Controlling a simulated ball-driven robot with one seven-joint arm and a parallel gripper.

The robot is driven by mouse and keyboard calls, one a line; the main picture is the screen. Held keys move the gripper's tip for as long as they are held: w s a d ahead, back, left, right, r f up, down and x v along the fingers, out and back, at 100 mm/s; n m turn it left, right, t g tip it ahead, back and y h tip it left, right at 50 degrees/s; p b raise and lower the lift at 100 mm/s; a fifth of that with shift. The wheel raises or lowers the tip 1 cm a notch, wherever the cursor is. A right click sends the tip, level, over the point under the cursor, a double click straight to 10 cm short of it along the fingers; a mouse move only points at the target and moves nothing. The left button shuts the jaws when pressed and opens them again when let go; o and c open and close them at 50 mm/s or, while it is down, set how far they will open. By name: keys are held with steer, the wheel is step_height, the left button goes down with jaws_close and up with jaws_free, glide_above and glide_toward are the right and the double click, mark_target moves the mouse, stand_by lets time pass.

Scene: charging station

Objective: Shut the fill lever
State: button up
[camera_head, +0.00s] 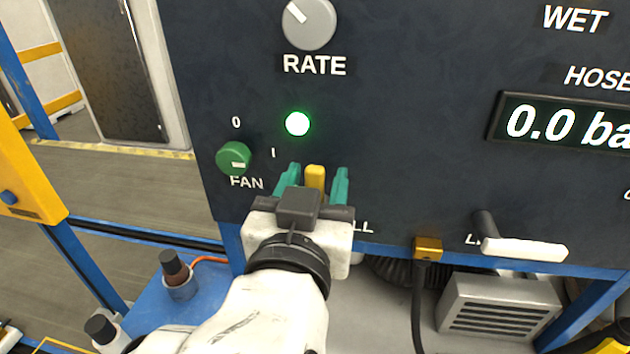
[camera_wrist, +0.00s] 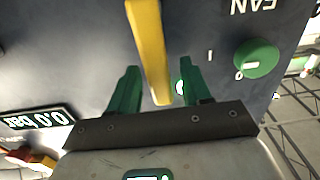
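A yellow lever (camera_head: 315,177) stands in front of the dark panel, above a label of which only "LL" shows; my gripper hides the rest. My gripper (camera_head: 314,171) has its two teal fingers spread, one on each side of the lever. In the wrist view the yellow lever (camera_wrist: 150,45) runs down between the fingers of my gripper (camera_wrist: 161,74), with a gap showing on both sides. The lever's lower mount is hidden behind my gripper in the head view.
A green FAN knob (camera_head: 234,158) is left of my gripper, with a lit green lamp (camera_head: 298,124) above. A white-handled lever (camera_head: 523,249) and a brass fitting with a cable (camera_head: 427,248) are to the right. The display (camera_head: 565,122) reads 0.0.

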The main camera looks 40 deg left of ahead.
jaws_close()
stand_by(0.3)
